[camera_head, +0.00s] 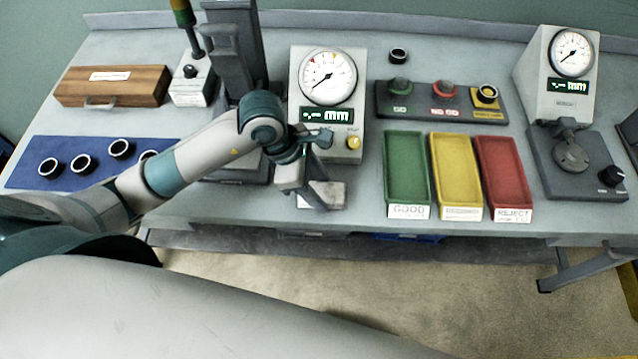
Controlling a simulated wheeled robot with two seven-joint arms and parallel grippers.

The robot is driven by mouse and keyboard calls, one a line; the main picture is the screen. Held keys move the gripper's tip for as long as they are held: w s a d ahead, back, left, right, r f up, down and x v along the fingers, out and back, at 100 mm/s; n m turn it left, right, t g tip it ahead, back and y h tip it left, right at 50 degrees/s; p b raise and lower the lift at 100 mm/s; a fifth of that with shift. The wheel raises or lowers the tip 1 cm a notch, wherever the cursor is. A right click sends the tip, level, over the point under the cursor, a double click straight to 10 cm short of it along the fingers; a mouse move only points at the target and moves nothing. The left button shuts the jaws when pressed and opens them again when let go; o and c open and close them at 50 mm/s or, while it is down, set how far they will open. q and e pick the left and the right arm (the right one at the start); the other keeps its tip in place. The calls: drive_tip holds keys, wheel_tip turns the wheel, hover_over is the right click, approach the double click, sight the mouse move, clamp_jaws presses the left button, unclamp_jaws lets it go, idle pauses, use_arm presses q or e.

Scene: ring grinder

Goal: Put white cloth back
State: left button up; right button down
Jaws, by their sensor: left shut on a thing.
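My left arm comes in from the left, and its gripper (312,192) is low over the front of the bench, in front of the left dial gauge. It is shut on a pale, flat piece that looks like the white cloth (328,194). The cloth is at the bench surface near the front edge; I cannot tell whether it touches the bench. The fingers and wrist hide part of it. My right gripper is not in view.
The left dial gauge (328,80) stands just behind the gripper. Green (407,150), yellow (457,150) and red (503,150) trays are to the right. A blue mat (100,143) with several black rings and a wooden box (112,88) are left. Bare bench lies between gripper and green tray.

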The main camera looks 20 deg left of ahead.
use_arm(q)
drive_tip(key=o, duration=0.6)
drive_tip(key=shift+f, duration=0.1)
drive_tip(key=o, duration=0.4)
drive_tip(key=shift+a+r+b, duration=0.2)
drive_tip(key=shift+r+b, duration=0.1)
drive_tip(key=shift+r, duration=0.3)
drive_tip(key=shift+b+v, duration=1.5)
drive_tip(key=shift+v, duration=4)
drive_tip(key=shift+s, duration=0.1)
